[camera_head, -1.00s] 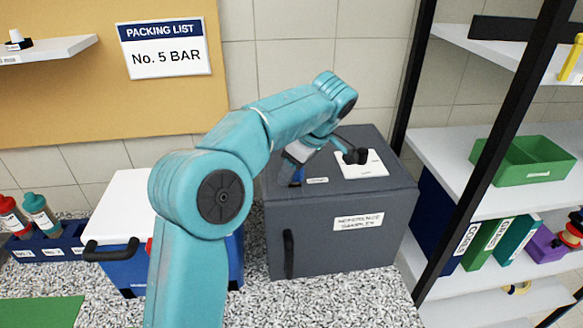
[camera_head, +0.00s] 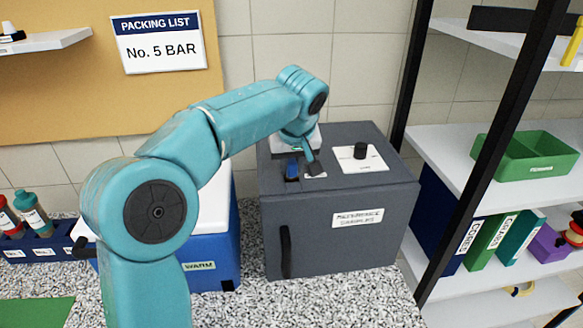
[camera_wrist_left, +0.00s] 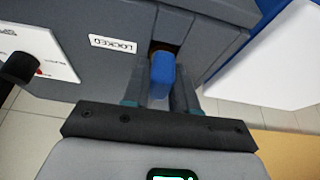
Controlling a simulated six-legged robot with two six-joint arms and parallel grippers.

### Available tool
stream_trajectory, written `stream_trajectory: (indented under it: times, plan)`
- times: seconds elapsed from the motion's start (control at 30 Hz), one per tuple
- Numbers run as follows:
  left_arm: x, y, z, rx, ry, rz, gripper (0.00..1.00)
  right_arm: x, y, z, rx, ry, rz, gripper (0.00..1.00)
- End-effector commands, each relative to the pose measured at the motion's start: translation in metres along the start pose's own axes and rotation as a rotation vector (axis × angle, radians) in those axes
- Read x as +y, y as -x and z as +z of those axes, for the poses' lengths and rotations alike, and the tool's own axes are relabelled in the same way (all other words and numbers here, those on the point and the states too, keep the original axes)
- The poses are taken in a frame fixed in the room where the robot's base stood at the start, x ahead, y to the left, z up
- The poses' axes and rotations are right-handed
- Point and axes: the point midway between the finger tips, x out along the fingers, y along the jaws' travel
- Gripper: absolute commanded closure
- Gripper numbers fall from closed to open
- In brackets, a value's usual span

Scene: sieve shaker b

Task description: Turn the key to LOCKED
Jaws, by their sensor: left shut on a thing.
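The blue key (camera_head: 292,170) stands in the top left part of the dark grey box (camera_head: 330,245) labelled "REFERENCE SAMPLES". In the left wrist view the key (camera_wrist_left: 162,76) sits between the two fingers of my left gripper (camera_wrist_left: 160,92), which is shut on it. My right gripper is not in view.
A white plate with a black knob (camera_head: 360,151) is on the box top, right of the key. A blue cooler (camera_head: 212,255) with a white lid stands left of the box. Shelves with a green tray (camera_head: 540,165) are at the right, behind a black post.

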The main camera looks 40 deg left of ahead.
Motion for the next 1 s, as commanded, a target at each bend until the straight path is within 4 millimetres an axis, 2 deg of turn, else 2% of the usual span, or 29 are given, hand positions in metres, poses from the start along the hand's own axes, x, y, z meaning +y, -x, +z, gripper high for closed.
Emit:
stream_trajectory:
  times: [0.1, 0.37, 0.63, 0.83, 0.87, 0.9, 0.93, 1.0]
  plan:
    - [0.0000, 0.0003, 0.0003, -0.002, -0.056, 0.022, 1.00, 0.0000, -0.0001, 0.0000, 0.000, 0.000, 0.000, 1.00]
    - [0.0000, 0.0005, 0.0000, -0.002, -0.074, 0.030, 1.00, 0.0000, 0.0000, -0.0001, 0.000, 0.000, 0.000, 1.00]
    - [-0.0004, 0.0008, -0.0001, -0.002, -0.304, 0.125, 1.00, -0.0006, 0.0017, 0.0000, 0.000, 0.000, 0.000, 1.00]
    - [0.0000, 0.0003, 0.0001, -0.002, -0.315, 0.128, 1.00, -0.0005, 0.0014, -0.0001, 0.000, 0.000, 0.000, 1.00]
    - [0.0001, 0.0003, 0.0001, -0.002, -0.315, 0.128, 0.63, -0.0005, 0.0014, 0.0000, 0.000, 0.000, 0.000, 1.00]
    - [0.0001, 0.0003, 0.0001, -0.002, -0.314, 0.128, 0.50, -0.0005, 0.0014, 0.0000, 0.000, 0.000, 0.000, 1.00]
    - [0.0001, 0.0003, 0.0001, -0.002, -0.314, 0.128, 0.43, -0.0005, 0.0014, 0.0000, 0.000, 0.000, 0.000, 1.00]
    - [0.0001, 0.0003, 0.0001, -0.002, -0.314, 0.128, 0.43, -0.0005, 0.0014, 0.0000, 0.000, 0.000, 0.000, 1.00]
